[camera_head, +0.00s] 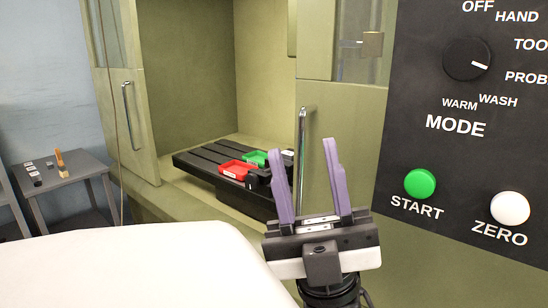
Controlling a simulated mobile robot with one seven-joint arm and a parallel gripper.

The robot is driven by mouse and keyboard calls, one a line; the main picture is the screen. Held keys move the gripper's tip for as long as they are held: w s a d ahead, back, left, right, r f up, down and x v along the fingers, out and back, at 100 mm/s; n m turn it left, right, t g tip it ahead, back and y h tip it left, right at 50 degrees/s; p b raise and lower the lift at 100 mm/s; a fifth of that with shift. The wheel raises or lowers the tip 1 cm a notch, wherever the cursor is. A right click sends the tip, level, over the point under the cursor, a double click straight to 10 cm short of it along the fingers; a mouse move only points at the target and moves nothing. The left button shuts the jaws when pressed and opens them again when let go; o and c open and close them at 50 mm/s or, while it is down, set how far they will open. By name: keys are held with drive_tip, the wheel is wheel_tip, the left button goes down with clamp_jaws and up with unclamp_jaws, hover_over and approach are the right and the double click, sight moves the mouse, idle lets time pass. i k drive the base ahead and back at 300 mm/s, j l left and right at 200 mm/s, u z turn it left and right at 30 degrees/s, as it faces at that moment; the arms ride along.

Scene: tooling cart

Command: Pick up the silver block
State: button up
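My gripper (304,150) is at the lower centre right, its two purple fingers pointing up and spread apart. Nothing shows between the fingers, so it is open and empty. I cannot make out a silver block for certain. Several small pale and dark pieces (36,173) lie on a grey cart (78,167) at the far left, too small to tell whether one is the silver block. My gripper is far from the cart, on the other side of the picture.
An open olive machine holds a dark slotted table (200,160) with a red tray (238,170) and a green tray (256,157). An orange-brown upright item (61,163) is on the cart. A control panel (440,130) is close on the right. A door handle (301,135) stands behind my gripper.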

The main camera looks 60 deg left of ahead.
sight(289, 155)
drive_tip(key=u, duration=1.25)
drive_tip(key=i+j+u, duration=0.15)
drive_tip(key=i+j, duration=0.15)
drive_tip(key=i+j+u, duration=0.2)
drive_tip(key=i, duration=0.35)
drive_tip(key=i+j, duration=0.1)
drive_tip(key=i, duration=0.3)
drive_tip(key=i+j, duration=0.15)
drive_tip(key=i, duration=0.2)
